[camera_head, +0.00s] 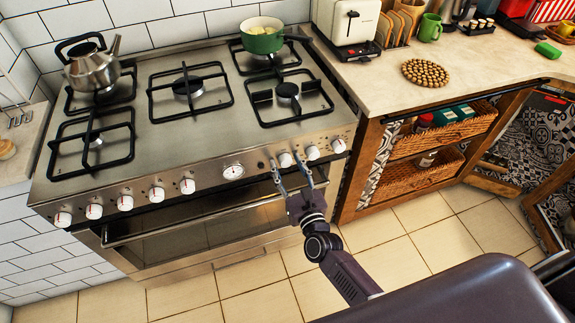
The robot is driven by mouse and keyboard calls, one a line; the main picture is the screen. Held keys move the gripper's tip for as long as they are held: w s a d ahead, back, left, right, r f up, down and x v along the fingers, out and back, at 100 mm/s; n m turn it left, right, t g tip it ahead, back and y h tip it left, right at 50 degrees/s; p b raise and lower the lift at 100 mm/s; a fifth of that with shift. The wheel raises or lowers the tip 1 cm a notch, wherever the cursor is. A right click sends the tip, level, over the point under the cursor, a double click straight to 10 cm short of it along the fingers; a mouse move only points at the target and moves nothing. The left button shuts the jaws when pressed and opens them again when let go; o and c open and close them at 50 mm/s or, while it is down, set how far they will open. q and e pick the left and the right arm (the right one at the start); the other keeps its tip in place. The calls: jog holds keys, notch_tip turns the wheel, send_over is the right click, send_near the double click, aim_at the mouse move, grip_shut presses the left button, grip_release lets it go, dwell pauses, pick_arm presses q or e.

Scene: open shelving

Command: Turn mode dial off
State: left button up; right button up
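The steel stove's front panel (205,178) carries a row of white knobs and a larger round white dial (233,171) near its middle. No readable label shows which one is the mode dial. My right gripper (286,161) is at the right part of the panel with its two fingers apart. A white knob (285,160) shows between the fingertips; I cannot tell whether they touch it. More white knobs (312,152) sit just right of the gripper. The knob markings are too small to read. My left gripper is not in view.
The oven handle (200,219) runs below the panel. A kettle (92,68) and a green pot (262,40) stand on the hob. A wooden counter unit with wicker baskets (421,179) stands to the right. The tiled floor (230,290) in front is clear.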

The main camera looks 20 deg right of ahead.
jog(key=c, duration=1)
jog(key=shift+n, duration=0.3)
jog(key=n, duration=1)
jog(key=shift+d, duration=0.1)
jog(key=n+p, duration=0.1)
jog(key=n, duration=0.5)
jog(key=shift+r, duration=0.1)
jog(key=n+p, duration=0.1)
jog(key=n, duration=0.2)
jog(key=shift+n, duration=0.4)
jog(key=shift+n+p, duration=0.35)
jog(key=shift+n, duration=1.35)
